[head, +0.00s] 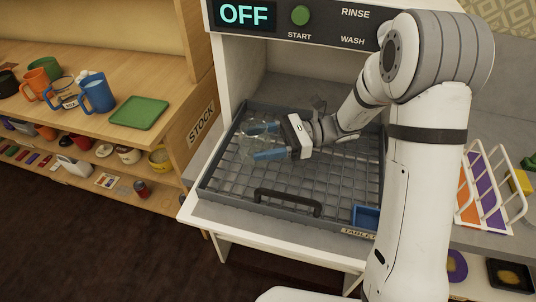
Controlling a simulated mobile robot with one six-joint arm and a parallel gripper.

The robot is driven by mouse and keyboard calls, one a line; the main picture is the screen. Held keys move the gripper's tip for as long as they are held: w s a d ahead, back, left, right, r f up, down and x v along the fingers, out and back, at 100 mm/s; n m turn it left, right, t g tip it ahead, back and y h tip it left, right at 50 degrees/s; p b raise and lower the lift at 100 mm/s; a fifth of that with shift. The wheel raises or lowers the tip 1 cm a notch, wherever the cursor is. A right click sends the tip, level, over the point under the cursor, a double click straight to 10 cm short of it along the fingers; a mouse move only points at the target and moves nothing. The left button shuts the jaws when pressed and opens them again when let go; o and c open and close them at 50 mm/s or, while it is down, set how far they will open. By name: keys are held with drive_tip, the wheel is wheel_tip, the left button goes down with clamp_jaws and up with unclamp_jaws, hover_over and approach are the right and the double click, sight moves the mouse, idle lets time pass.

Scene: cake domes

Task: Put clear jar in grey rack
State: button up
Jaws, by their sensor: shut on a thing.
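The grey rack (222,189) is a wire-grid tray with a dark rim and a front handle, in the middle of the head view under the dishwasher panel. My gripper (262,142) is over the left back part of the rack. Its blue-tipped fingers are shut on the clear jar (249,129), which is see-through and hard to outline. I cannot tell whether the jar touches the grid. Part of the jar is hidden by the fingers.
A blue container (366,216) sits at the rack's front right corner. Wooden stock shelves (150,75) with mugs and a green tray (139,113) stand at the left. A white wire holder (490,190) stands at the right. Most of the rack's grid is bare.

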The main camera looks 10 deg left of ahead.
drive_tip(key=shift+f, duration=2.4)
drive_tip(key=shift+s, duration=0.1)
drive_tip(key=o, duration=1.3)
drive_tip(key=shift+f, duration=0.1)
drive_tip(key=b+v, duration=0.1)
drive_tip(key=v, duration=0.5)
drive_tip(key=shift+d, duration=0.1)
drive_tip(key=shift+w+d, duration=0.35)
drive_tip(key=shift+d, duration=0.25)
